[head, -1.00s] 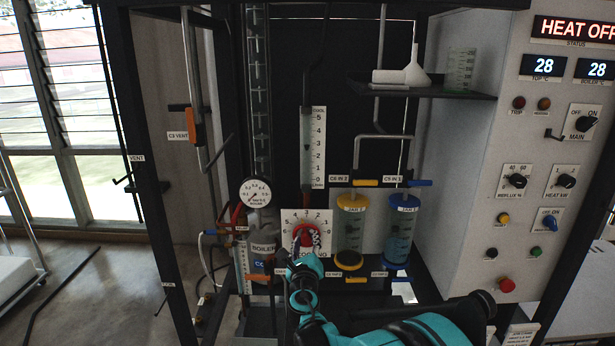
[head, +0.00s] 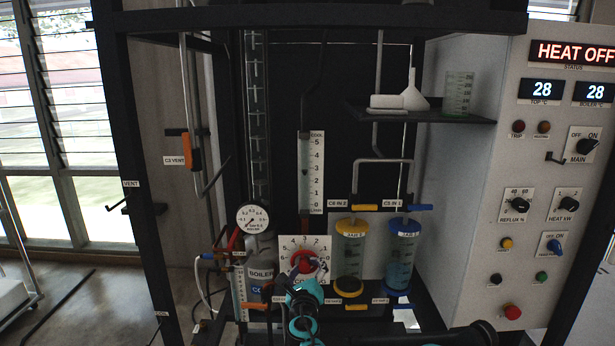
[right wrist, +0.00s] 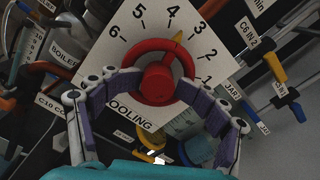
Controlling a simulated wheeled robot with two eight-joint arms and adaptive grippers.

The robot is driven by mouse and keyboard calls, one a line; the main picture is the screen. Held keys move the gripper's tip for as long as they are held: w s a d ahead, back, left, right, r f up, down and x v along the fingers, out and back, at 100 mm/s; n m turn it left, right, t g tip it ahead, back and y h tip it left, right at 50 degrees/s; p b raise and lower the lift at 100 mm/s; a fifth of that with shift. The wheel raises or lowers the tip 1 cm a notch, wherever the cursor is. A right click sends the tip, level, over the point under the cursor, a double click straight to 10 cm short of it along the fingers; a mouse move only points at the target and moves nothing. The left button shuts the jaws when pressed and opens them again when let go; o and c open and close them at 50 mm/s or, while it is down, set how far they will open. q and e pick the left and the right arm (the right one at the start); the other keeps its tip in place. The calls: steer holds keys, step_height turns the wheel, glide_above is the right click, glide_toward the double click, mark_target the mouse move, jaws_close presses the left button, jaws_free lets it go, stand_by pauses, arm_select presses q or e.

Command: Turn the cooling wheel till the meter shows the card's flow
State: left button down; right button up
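The red cooling wheel (head: 302,262) is mounted on a white dial plate (right wrist: 125,52) numbered 1 to 6. I cannot identify the card. My left gripper is out of view.
Two jars, one yellow-capped (head: 349,258) and one blue-capped (head: 401,258), stand right of the wheel. A boiler (head: 260,275) and round gauge (head: 253,218) are on its left. A shelf (head: 425,111) juts out above the jars. The control cabinet (head: 512,150) stands at right.

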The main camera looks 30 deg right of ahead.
steer(key=shift+s+a, duration=0.25)
steer(key=shift+a, duration=0.05)
steer(key=shift+s+a, duration=0.2)
steer(key=shift+s, duration=0.05)
steer(key=v, duration=0.6)
steer(key=shift+s, duration=0.1)
steer(key=v, duration=1.2)
steer(key=shift+s+f, duration=0.1)
